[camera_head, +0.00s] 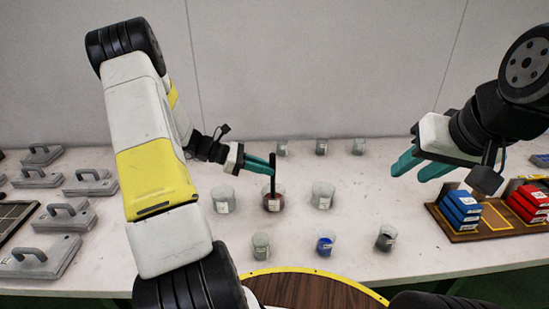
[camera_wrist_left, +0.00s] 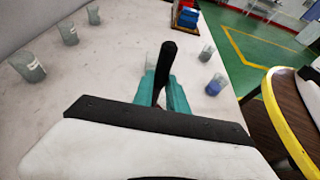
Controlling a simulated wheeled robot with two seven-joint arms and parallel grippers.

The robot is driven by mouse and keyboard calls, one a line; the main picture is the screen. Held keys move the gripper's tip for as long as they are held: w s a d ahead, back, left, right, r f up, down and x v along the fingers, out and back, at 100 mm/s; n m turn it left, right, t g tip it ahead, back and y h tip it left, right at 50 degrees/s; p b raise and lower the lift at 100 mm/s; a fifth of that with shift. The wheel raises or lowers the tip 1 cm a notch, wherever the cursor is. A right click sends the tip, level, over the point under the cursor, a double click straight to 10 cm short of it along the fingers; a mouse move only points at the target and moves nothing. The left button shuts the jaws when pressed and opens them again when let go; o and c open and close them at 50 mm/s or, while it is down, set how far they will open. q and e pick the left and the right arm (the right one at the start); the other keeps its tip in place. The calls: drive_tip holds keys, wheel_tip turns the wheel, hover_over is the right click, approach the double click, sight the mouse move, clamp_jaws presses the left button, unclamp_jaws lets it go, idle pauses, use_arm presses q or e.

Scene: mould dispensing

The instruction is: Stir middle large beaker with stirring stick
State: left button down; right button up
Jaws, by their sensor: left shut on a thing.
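The middle large beaker (camera_head: 273,204) stands on the white table and holds dark reddish contents. The black stirring stick (camera_head: 272,175) stands upright with its lower end inside that beaker. My left gripper (camera_head: 268,166) is shut on the stick above the beaker's rim. In the left wrist view the stick (camera_wrist_left: 168,62) rises between the teal fingers of the left gripper (camera_wrist_left: 163,95), and the beaker is mostly hidden behind them. My right gripper (camera_head: 415,168) hangs over the right part of the table with its teal fingers apart and nothing between them.
Large beakers stand left (camera_head: 223,200) and right (camera_head: 323,196) of the middle one. Three small beakers line the back, and three stand in front, one with blue contents (camera_head: 325,244). Grey handled moulds (camera_head: 60,219) lie left. A brown tray (camera_head: 466,237) holds blue and red boxes.

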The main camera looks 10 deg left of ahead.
use_arm(q)
drive_tip(key=shift+d+r, duration=0.1)
idle(0.3)
wheel_tip(320, 180, up, 7)
idle(0.9)
drive_tip(key=shift+r, duration=0.1)
drive_tip(key=shift+r, duration=2.95)
